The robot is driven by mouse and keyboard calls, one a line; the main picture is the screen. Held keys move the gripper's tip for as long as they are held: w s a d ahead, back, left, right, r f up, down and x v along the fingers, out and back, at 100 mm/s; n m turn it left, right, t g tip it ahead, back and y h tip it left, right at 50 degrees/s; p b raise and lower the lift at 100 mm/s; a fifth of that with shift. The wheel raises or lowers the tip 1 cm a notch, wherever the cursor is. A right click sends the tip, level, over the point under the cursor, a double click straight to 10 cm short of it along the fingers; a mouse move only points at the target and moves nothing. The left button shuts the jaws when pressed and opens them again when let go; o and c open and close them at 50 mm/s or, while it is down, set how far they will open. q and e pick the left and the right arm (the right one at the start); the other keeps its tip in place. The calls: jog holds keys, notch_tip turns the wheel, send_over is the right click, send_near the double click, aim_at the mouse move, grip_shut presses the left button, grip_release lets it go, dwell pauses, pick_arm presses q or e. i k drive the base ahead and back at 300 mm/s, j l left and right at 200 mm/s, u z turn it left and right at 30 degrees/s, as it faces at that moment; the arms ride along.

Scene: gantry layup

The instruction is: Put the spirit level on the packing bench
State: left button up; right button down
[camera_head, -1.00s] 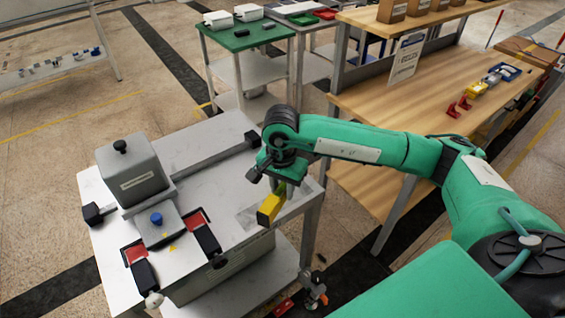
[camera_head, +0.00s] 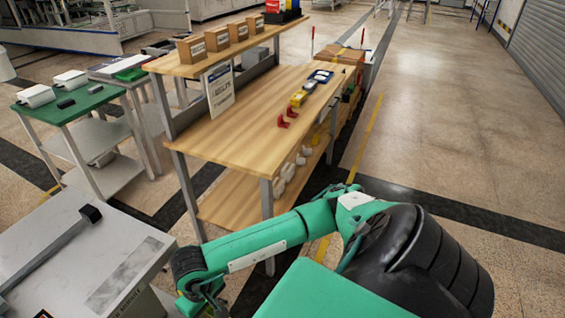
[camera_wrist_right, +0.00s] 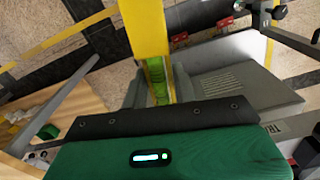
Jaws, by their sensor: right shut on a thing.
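The yellow spirit level (camera_wrist_right: 146,28) is between the fingers of my right gripper (camera_wrist_right: 157,85) in the right wrist view, with a green part showing near the fingers. My right gripper is shut on it. In the head view my right wrist is at the bottom edge, left of centre, and the fingers and level are out of sight there. The packing bench (camera_head: 240,143) is the wooden bench with a raised shelf in the middle of the head view, beyond my right arm. My left gripper is in neither view.
On the bench are red pieces (camera_head: 287,118), yellow items (camera_head: 298,98), a blue tray (camera_head: 321,75) and a standing sign (camera_head: 220,90). Cardboard boxes (camera_head: 215,38) line the shelf. The near front of the bench top is clear. A grey table (camera_head: 130,255) stands at lower left.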

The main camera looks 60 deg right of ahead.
aim_at(264, 147)
jog(key=l+z, duration=0.1)
jog(key=l, duration=0.6)
jog(key=i+l, duration=0.15)
jog(key=l, duration=0.55)
jog(key=l+z, duration=0.15)
jog(key=l, duration=0.55)
jog(key=i, duration=0.05)
